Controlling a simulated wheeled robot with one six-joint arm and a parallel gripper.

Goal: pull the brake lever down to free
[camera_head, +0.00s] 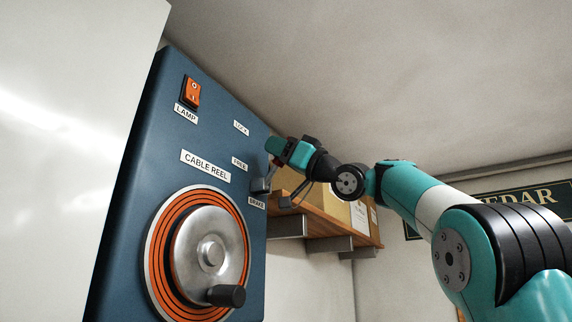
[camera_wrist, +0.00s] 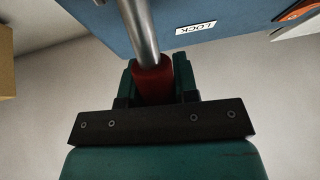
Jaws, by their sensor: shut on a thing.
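The brake lever is a grey metal rod (camera_wrist: 140,30) with a red grip (camera_wrist: 152,84), mounted on the blue cable reel panel (camera_head: 172,110). Its grey mount (camera_head: 261,185) shows at the panel's right edge, above the BRAKE label (camera_head: 257,202). The FREE label (camera_head: 239,163) and, higher, the LOCK label (camera_head: 241,128) sit left of the lever. My gripper (camera_head: 279,148) is shut on the red grip, with a jaw on each side of it in the wrist view (camera_wrist: 153,80). In the head view my gripper hides most of the grip.
Below the labels, the panel has a round crank wheel (camera_head: 209,253) with a black handle (camera_head: 226,295). An orange lamp switch (camera_head: 191,92) is at the top. A wooden shelf (camera_head: 318,222) with cardboard boxes (camera_head: 337,207) stands close behind my gripper. The space above my arm looks clear.

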